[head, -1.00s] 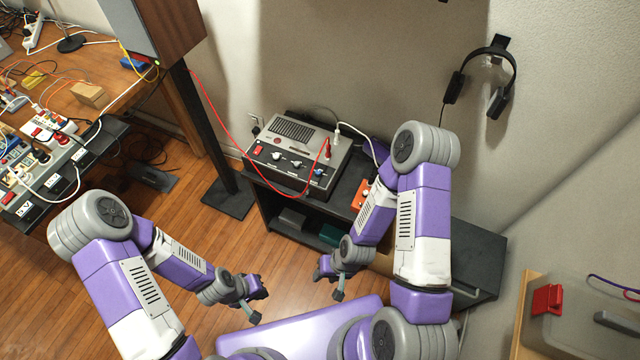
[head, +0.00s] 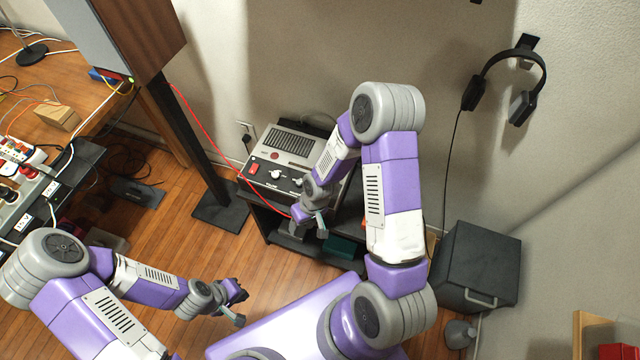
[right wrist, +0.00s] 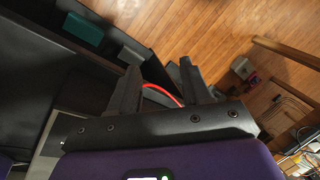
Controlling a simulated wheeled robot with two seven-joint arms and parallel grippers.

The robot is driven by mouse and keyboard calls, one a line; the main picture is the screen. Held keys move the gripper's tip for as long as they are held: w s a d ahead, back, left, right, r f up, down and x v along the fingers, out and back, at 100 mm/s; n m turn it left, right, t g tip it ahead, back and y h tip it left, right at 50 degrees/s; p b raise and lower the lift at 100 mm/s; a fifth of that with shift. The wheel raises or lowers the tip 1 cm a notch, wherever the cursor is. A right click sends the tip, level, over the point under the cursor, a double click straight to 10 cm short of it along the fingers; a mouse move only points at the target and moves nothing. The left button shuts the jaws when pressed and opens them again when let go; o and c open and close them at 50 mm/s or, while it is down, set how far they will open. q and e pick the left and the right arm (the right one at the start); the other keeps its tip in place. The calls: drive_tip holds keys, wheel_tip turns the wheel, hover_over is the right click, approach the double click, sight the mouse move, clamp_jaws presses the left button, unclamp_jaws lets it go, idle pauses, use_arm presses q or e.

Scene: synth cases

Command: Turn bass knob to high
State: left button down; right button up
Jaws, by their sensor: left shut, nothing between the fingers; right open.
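The grey amplifier (head: 288,141) sits on a black shelf unit. Two white knobs on its front panel show in the head view: a left knob (head: 275,174) and another knob (head: 297,182). The panel's right part, with the blue-capped knob seen earlier, is hidden behind my right arm; which knob is bass is too small to read. My right gripper (head: 308,220) is open in front of the shelf's front edge, below the panel. In the right wrist view its fingers (right wrist: 160,85) stand apart with a red cable (right wrist: 160,93) visible beyond them. My left gripper (head: 240,303) is shut and empty, low over the floor.
A red switch (head: 254,168) is at the panel's left. A speaker (head: 125,35) on a black stand (head: 190,140) is at the left. A black box (head: 478,265) stands right of the shelf unit. Headphones (head: 525,65) hang on the wall.

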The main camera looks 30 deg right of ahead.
drive_tip(key=w+d+r+n+h+b, duration=0.1)
drive_tip(key=w+d+r, duration=0.1)
drive_tip(key=d+r, duration=0.1)
drive_tip(key=w+d+r+h+b, duration=0.1)
drive_tip(key=w+d+r, duration=0.1)
drive_tip(key=d+r, duration=0.1)
drive_tip(key=w+d+r+n+h, duration=0.1)
drive_tip(key=w+d+r, duration=0.1)
drive_tip(key=d, duration=0.3)
drive_tip(key=shift+w+r+n+b, duration=0.3)
drive_tip(key=shift+r+b, duration=0.1)
drive_tip(key=shift+r, duration=0.25)
drive_tip(key=shift+d, duration=0.15)
wheel_tip(320, 180, down, 7)
drive_tip(key=b, duration=0.2)
drive_tip(key=shift+b, duration=0.3)
clamp_jaws()
